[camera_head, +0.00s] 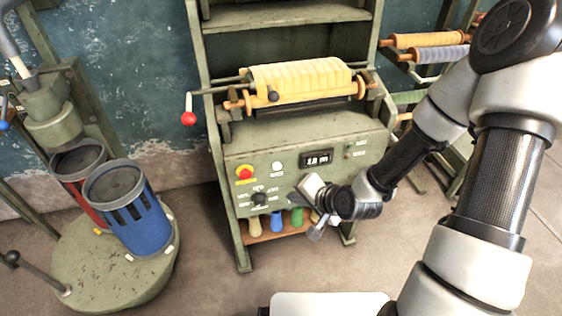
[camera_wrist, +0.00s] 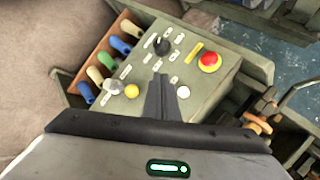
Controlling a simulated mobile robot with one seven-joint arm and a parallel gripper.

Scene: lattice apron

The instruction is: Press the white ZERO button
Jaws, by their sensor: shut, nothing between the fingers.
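The white button (camera_head: 277,167) is a small round cap on the upper part of the green machine's control panel (camera_head: 231,192), right of a red button. The white button (camera_wrist: 183,92) also shows whole in the wrist view, just right of my dark fingers. My gripper (camera_head: 293,196) is in front of the panel, lower and to the right of the white button in the head view. Its fingers (camera_wrist: 160,80) are together and empty. I cannot tell how far their tips are from the panel. Any label by the white button is too small to read.
Close by on the panel are a red button on yellow (camera_head: 244,173), a black knob (camera_head: 259,199) and a yellow button (camera_wrist: 131,91). A display (camera_head: 317,158) sits right of the white button. Yellow rollers (camera_head: 300,80) and a red-knobbed crank (camera_head: 188,118) are above.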

